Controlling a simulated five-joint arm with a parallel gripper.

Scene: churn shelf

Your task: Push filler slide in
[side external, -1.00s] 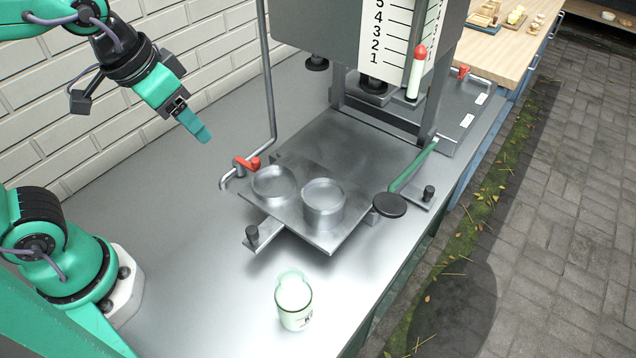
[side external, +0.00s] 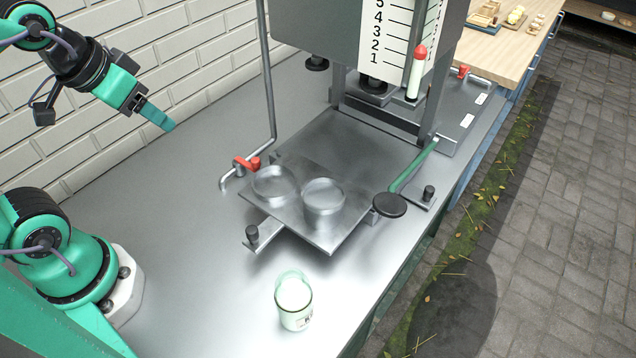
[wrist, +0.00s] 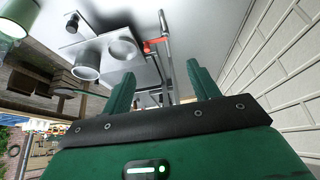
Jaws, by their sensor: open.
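The filler slide (side external: 325,232) is a flat grey metal plate with two round holders, a shallow ring (side external: 272,184) and a taller cup (side external: 323,204). It extends out toward the front from under the filler machine (side external: 345,30). The slide also shows upside down in the wrist view (wrist: 125,62). My gripper (side external: 160,118) is in the air at the upper left, near the brick wall and well apart from the slide. In the wrist view its two fingers (wrist: 165,85) stand apart with nothing between them.
A glass jar with pale contents (side external: 293,300) stands on the steel counter in front of the slide. A red-handled tap (side external: 248,163) and pipe rise left of the slide. A green lever with a black knob (side external: 389,204) is at its right. Counter at left is clear.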

